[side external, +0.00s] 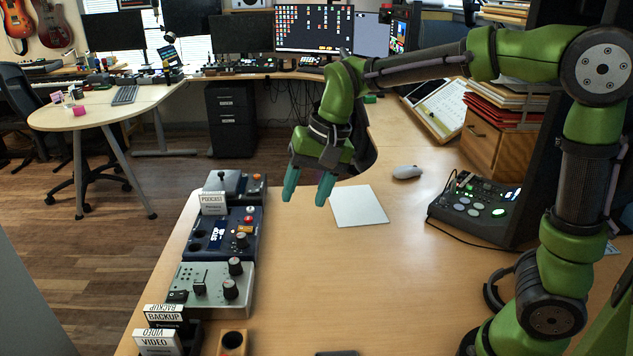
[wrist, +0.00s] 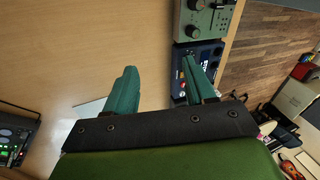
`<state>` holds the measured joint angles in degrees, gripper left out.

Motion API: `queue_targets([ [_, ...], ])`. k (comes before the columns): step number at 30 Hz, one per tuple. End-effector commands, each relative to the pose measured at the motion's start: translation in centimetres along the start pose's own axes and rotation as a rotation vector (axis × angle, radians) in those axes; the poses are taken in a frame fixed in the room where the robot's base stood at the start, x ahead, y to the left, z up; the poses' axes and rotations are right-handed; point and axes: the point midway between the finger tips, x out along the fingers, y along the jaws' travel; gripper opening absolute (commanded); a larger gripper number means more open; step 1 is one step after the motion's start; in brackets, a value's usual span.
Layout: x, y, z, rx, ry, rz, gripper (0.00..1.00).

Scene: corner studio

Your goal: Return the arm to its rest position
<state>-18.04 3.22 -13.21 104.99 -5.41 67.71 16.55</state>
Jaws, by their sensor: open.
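My gripper (side external: 307,188) hangs from the green arm above the wooden desk (side external: 300,290), with its two teal fingers apart and nothing between them. In the side view the fingers are left of the white trackpad (side external: 358,206) and right of the dark blue box (side external: 226,236). In the wrist view the open fingers (wrist: 160,92) show over bare desk, with one finger in front of the dark blue box (wrist: 207,55).
A grey-green knob box (side external: 212,288), label stands (side external: 165,328) and a wooden holder (side external: 232,343) line the desk's left edge. A mouse (side external: 407,172), a lit control pad (side external: 478,207) and a wooden drawer unit (side external: 494,146) stand at right. The desk's middle is clear.

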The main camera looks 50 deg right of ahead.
Motion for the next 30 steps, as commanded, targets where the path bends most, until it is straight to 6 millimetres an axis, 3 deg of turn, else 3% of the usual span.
queue_targets([
  [1, -1.1, 1.4, 1.3, -0.055, 0.02, -0.034, 0.55],
  [6, -2.9, 5.7, 5.5, -0.241, 0.116, -0.107, 0.55],
  [13, -3.8, 10.3, 9.8, -0.338, 0.261, -0.141, 0.55],
  [20, -5.4, 11.3, 10.4, -0.319, 0.348, -0.162, 0.55],
  [30, -5.5, 11.4, 10.3, -0.317, 0.352, -0.163, 0.55],
])
